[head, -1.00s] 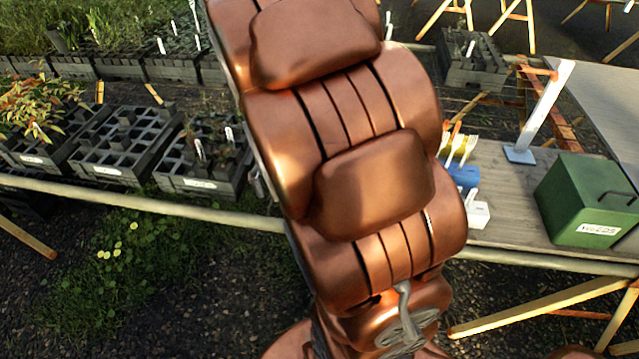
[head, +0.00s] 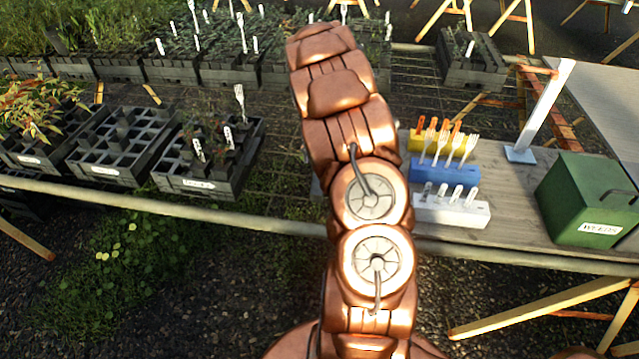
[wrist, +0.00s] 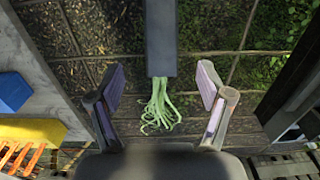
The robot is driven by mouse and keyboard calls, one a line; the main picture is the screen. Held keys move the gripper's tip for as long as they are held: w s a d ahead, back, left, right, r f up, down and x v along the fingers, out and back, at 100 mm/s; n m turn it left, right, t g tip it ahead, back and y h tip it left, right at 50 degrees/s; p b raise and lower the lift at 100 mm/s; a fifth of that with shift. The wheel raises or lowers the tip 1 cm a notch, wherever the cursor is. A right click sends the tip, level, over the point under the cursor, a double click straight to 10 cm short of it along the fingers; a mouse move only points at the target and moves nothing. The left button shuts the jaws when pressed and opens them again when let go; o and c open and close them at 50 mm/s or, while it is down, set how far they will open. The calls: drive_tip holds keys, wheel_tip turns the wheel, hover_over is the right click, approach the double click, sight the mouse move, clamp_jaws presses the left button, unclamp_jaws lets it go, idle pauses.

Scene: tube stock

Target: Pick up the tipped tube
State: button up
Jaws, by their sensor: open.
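The tipped tube (wrist: 160,38) is a long dark grey square tube, lying on its side in the wrist view. Pale green strands (wrist: 160,108) spill from its near end. My gripper (wrist: 160,78) is open, with one finger on each side of the tube near that end. Gaps show between both fingers and the tube. In the head view my arm hides the gripper, and I cannot make out the tipped tube there.
Yellow (head: 430,142), blue (head: 445,172) and white (head: 450,210) blocks holding upright pieces stand right of my arm. A green box (head: 590,200) is further right. Black cell trays (head: 120,150) stand left. A dark tray edge (wrist: 295,90) lies right of my gripper.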

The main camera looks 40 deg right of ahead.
drive_tip(key=shift+w+d+f+p, duration=0.15)
drive_tip(key=shift+f+p, duration=0.65)
drive_tip(key=shift+f, duration=1.25)
drive_tip(key=shift+w+d+f+p, duration=0.15)
drive_tip(key=shift+f+p, duration=0.6)
drive_tip(key=shift+f, duration=1.25)
drive_tip(key=shift+c, duration=0.2)
drive_tip(key=c, duration=1.3)
